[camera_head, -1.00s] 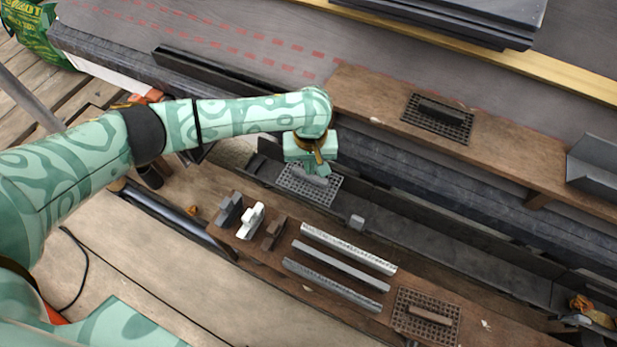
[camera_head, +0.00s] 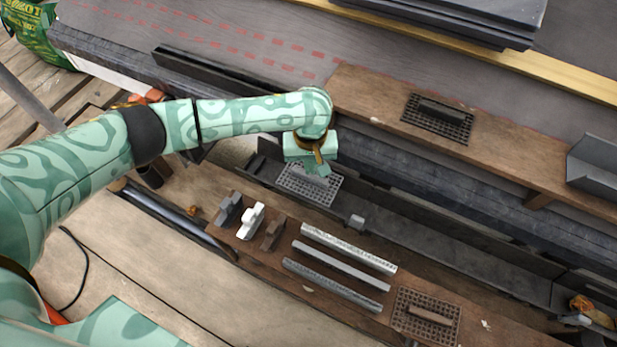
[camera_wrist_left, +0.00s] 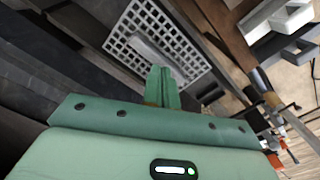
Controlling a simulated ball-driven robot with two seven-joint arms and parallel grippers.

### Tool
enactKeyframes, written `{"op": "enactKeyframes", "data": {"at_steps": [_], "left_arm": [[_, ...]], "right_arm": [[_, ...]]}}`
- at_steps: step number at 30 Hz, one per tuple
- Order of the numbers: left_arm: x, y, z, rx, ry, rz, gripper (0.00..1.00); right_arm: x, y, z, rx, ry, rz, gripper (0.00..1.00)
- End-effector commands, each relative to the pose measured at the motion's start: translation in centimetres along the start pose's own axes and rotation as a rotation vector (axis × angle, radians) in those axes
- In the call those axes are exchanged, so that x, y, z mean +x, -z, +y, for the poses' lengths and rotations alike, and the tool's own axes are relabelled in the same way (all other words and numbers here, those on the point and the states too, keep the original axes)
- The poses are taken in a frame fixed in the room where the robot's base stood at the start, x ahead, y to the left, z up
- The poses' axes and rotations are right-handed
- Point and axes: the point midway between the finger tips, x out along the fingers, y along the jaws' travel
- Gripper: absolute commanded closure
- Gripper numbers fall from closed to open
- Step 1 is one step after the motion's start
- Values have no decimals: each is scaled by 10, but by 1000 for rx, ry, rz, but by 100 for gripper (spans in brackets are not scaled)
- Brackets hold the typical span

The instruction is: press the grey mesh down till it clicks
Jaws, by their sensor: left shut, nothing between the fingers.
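The grey mesh (camera_head: 323,186) is a light grey grid with a raised bar along its middle. It lies in the dark gutter trough below the roof edge, and it also shows in the left wrist view (camera_wrist_left: 119,46). My left gripper (camera_head: 318,172) is shut and empty, with its fingertips over the mesh at its bar. In the left wrist view the closed fingers (camera_wrist_left: 162,82) overlap the bar's near end. I cannot tell whether they touch it. The gripper hides part of the mesh's far side. My right gripper is not in view.
A dark mesh (camera_head: 437,118) lies on the upper plank, and a brown mesh (camera_head: 427,316) on the lower board. That board also carries several strips (camera_head: 341,265) and small brackets (camera_head: 251,220). A small grey block (camera_head: 356,221) sits right of the grey mesh.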

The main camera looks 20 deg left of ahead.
Motion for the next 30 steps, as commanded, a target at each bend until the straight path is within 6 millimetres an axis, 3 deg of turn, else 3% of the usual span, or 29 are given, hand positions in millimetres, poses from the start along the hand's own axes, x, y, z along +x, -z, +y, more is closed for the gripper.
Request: {"op": "enactKeyframes", "data": {"at_steps": [30], "left_arm": [[12, 0, 0, -1, 0, -1, 100]], "right_arm": [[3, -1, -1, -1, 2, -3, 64]]}}
